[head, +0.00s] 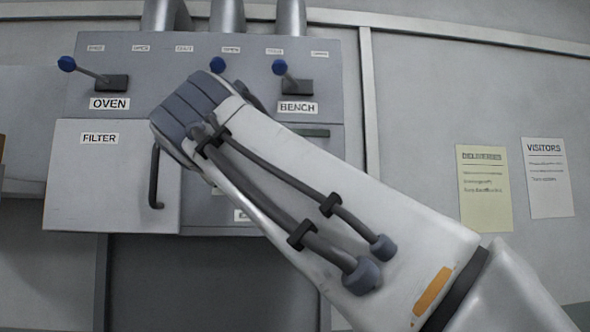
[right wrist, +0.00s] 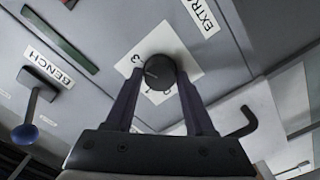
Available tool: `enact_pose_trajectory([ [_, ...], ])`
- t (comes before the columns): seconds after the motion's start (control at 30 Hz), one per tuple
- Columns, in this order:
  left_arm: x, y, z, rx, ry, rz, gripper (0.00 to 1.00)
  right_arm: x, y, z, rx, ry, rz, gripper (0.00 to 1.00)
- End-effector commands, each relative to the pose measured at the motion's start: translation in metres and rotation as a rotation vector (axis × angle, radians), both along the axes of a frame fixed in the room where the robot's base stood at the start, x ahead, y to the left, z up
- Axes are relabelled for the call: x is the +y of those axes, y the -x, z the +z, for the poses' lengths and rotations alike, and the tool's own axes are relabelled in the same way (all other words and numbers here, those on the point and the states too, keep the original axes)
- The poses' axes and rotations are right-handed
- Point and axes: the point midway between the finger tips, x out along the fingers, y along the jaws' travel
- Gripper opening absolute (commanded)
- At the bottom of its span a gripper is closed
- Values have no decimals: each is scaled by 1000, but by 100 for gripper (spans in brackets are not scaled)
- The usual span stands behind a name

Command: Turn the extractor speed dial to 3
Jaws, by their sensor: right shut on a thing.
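The extractor speed dial (right wrist: 163,68) is a round dark knob on a white plate (right wrist: 202,69) in the right wrist view. The numeral 3 shows at the plate's upper left, with a 1 and another numeral below the knob. A short pale mark on the knob points roughly left, between the 1 and the 3. My right gripper (right wrist: 160,80) is shut on the knob, one finger on each side. In the head view my right forearm and wrist hide the dial and fingers. My left gripper is in neither view.
The panel has a blue-tipped OVEN lever (head: 90,72) and a BENCH lever (head: 288,76), which also shows in the right wrist view (right wrist: 30,108). A FILTER door (head: 90,175) with a dark handle (head: 154,178) lies below. DELIVERIES (head: 484,188) and VISITORS (head: 548,178) notices hang right.

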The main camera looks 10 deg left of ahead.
Motion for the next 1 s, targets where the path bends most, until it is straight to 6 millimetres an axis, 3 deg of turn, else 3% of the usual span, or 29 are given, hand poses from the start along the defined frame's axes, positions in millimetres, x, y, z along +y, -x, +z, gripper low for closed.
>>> enact_pose_trajectory([
  [0.43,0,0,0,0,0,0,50,0,0,-1,8,-13,-1,0],
  [0.47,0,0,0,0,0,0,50,0,0,-1,8,-13,-1,62],
  [0.5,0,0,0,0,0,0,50,0,0,-1,7,-12,-1,77],
  [0.53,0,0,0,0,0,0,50,0,0,-1,7,-12,-1,84],
  [0.87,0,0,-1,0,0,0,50,0,2,-1,4,-12,1,84],
  [1.0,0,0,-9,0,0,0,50,-4,16,-2,4,-13,4,84],
])
